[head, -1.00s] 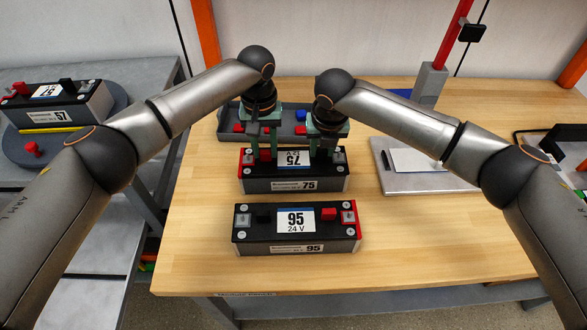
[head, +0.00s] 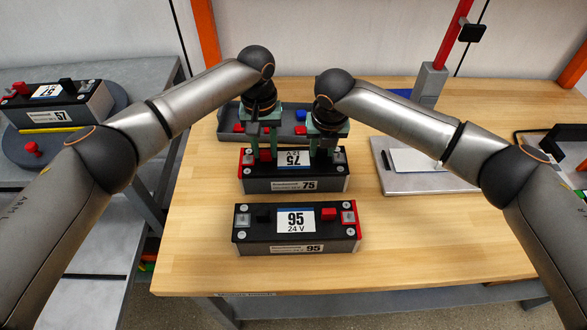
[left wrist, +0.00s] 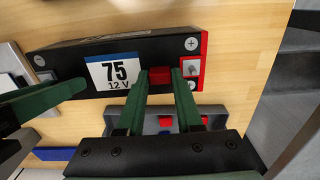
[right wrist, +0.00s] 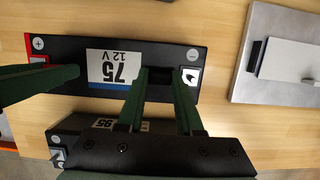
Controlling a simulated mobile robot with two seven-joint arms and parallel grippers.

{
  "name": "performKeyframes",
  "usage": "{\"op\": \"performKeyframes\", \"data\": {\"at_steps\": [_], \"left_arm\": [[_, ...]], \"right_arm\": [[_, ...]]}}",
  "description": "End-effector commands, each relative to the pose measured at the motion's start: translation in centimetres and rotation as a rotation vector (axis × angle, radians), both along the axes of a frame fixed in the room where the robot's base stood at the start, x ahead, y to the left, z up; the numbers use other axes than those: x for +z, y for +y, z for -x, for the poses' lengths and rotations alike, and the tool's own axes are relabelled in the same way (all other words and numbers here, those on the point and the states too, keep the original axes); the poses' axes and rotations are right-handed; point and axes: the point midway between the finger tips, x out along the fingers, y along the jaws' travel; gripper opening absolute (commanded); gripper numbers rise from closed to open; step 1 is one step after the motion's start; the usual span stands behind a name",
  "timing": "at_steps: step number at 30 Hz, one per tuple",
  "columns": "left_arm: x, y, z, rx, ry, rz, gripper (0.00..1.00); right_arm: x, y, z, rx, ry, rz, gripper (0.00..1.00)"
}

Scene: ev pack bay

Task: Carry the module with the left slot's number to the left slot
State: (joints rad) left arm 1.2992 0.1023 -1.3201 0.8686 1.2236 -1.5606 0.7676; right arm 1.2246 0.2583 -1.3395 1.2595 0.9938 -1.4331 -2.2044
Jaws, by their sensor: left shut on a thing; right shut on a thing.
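No slot with a number is readable.
Module 57 (head: 75,105) sits on a round grey stand (head: 115,142) at the left. A grey tray with red and blue pieces (head: 288,143) lies behind module 75. A grey board with a white sheet (head: 425,182) lies at the right. The table's front right is clear.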

Motion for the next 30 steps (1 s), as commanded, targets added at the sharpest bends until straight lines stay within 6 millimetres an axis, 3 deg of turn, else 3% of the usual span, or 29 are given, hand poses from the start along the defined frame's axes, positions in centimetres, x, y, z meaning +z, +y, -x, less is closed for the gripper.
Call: {"op": "performKeyframes", "data": {"at_steps": [17,30], "left_arm": [[0.6,0.2,-0.1,0.003,-0.003,-0.002,0.00],[3.9,0.2,-0.1,0.004,-0.002,-0.003,0.00]], "right_arm": [[0.7,-0.1,-0.2,-0.004,-0.005,0.000,0.00],[4.0,-0.2,-0.2,-0.004,-0.005,0.001,0.00]]}}
